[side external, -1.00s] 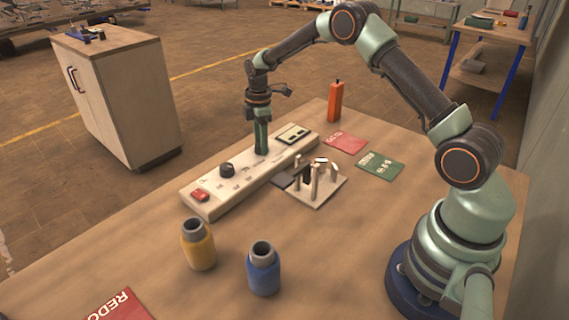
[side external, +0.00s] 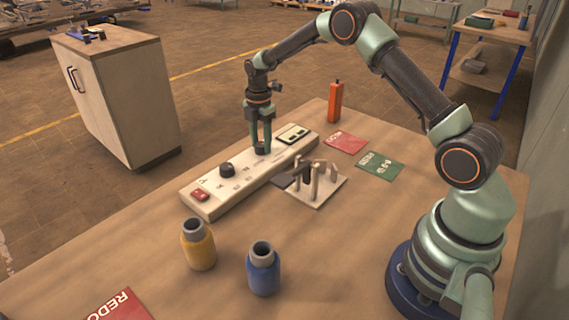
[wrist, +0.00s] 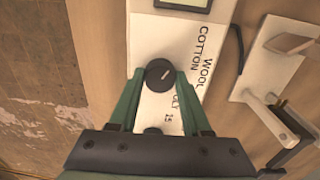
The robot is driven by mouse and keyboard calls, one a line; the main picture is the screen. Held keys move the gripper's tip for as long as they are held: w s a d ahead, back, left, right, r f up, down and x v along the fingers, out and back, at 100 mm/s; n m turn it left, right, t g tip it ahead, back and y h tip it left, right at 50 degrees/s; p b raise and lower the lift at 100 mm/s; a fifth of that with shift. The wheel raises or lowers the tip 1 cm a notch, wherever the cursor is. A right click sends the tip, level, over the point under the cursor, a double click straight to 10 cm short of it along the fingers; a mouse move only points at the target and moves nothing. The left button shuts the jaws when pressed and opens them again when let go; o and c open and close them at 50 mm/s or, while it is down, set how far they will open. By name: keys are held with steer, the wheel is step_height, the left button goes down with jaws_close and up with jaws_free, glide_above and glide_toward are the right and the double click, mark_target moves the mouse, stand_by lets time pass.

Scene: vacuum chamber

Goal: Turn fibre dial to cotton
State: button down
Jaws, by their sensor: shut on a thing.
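The fibre dial is a round black knob (wrist: 159,75) on the white control panel (side external: 205,202). A short pale mark on its top points up and to the right in the wrist view. Beside it the panel reads COTTON and WOOL, with another word partly hidden lower down. My gripper (wrist: 158,78) points down with its green fingers on either side of the dial, shut on it. In the side view my gripper (side external: 262,148) stands over the panel, with the dark dial between its fingertips.
A second black knob (side external: 227,170) and a red switch (side external: 200,195) are on the panel. A display (side external: 293,134) is at its far end. A pronged stand (side external: 316,186) is close beside it. Yellow (side external: 199,246) and blue (side external: 263,270) bottles stand nearer.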

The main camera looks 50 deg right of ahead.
mark_target(261, 144)
steer(key=shift+r, duration=0.1)
steer(key=shift+c, duration=1.8)
jaws_free()
step_height(261, 144, up, 12)
steer(key=s+a+r+m+t, duration=0.3)
steer(key=s+a+r+m, duration=0.2)
steer(key=s+r+m, duration=0.5)
steer(key=s+a+f+m+t, duration=0.1)
steer(key=s+a+m+t, duration=0.1)
steer(key=s+m, duration=0.6)
steer(key=s+a, duration=0.1)
steer(key=s, duration=0.5)
steer(key=shift+a+f+t, duration=0.15)
steer(key=shift+t, duration=0.15)
